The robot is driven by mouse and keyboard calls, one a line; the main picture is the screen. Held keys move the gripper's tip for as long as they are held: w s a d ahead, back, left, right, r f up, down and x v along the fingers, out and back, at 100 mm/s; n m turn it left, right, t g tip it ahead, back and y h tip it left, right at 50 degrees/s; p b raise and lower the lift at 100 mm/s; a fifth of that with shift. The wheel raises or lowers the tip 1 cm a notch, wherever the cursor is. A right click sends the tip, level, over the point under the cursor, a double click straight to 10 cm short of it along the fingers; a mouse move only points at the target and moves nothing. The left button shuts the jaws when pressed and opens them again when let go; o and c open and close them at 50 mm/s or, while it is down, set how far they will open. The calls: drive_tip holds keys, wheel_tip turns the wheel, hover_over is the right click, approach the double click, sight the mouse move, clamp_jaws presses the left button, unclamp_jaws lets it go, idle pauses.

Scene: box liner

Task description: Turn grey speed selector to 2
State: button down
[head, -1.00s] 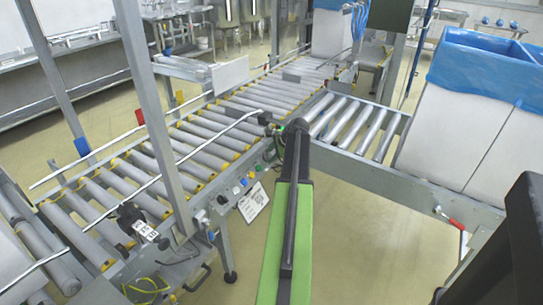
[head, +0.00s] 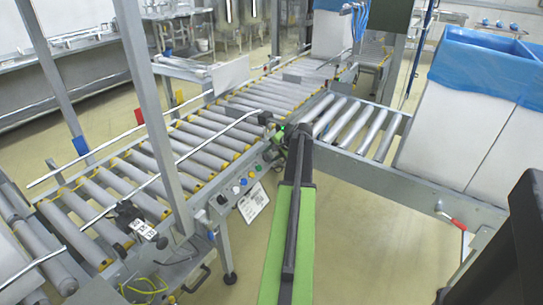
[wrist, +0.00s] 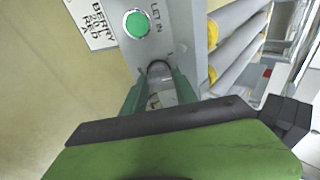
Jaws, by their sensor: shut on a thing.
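The grey speed selector (wrist: 158,69) shows only as a small dark-rimmed knob on the grey control panel in the wrist view. The green fingers of my gripper (wrist: 159,85) stand on either side of it and are shut on it. The fingers hide much of the knob, and I cannot read which number it points to. In the head view my gripper (head: 280,138) is at the panel beside the roller conveyor, and my arm hides the selector there.
A green button (wrist: 137,24) marked LET IN sits on the panel close to the fingers. A white card (wrist: 92,20) with writing hangs beside it. Rollers (wrist: 237,40) lie right of the panel. In the head view, blue-lined boxes (head: 470,110) stand at right.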

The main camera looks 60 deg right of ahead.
idle(0.4)
drive_tip(key=c, duration=1)
unclamp_jaws()
drive_tip(key=shift+o, duration=0.2)
